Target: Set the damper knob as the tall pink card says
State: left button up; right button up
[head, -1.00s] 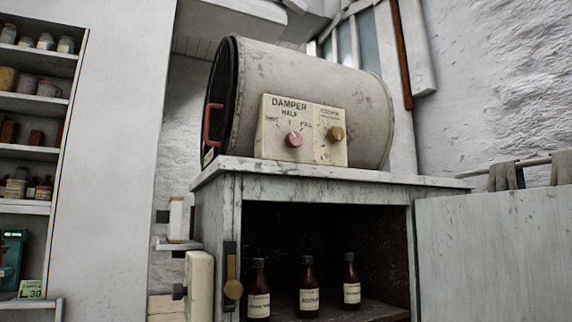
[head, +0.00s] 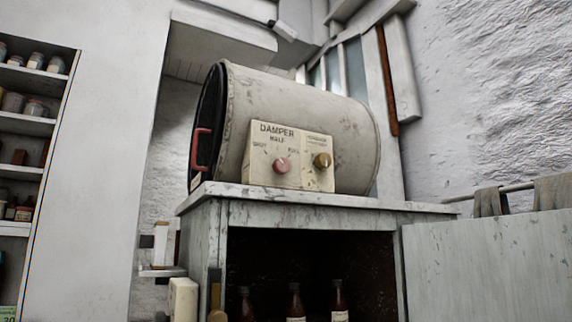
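The damper knob (head: 281,166) is a round pink knob on a cream panel (head: 262,178). The panel is marked DAMPER, with SHUT at the left, HALF above and FULL at the right. The knob's pointer is too small to read surely. The panel is on the front of a grey drum (head: 330,100), which lies on its side on a cabinet. A brass-coloured knob (head: 321,160) sits on a smaller plate to the right. I see no tall pink card in this view. Neither of my grippers is in view.
The cabinet (head: 215,240) is open in front, with several brown bottles inside, including one at the middle (head: 294,300). A grey door panel (head: 490,265) extends right. Shelves with jars (head: 30,125) stand left. A green card (head: 8,314) is cut off at the lower left.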

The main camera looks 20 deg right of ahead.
aim_at(281, 166)
jog(key=j+z, duration=0.1)
jog(key=z, duration=0.45)
jog(key=i+j+z, duration=0.15)
jog(key=j+z, duration=0.15)
jog(key=i+j+z, duration=0.1)
jog(key=j+z, duration=0.15)
jog(key=j, duration=0.3)
jog(key=i+j+z, duration=0.1)
jog(key=j, duration=0.9)
jog(key=j+z, duration=0.15)
jog(key=j, duration=0.85)
jog(key=l+u, duration=0.1)
jog(key=l, duration=0.65)
jog(key=i+l+u, duration=0.1)
jog(key=l, duration=0.7)
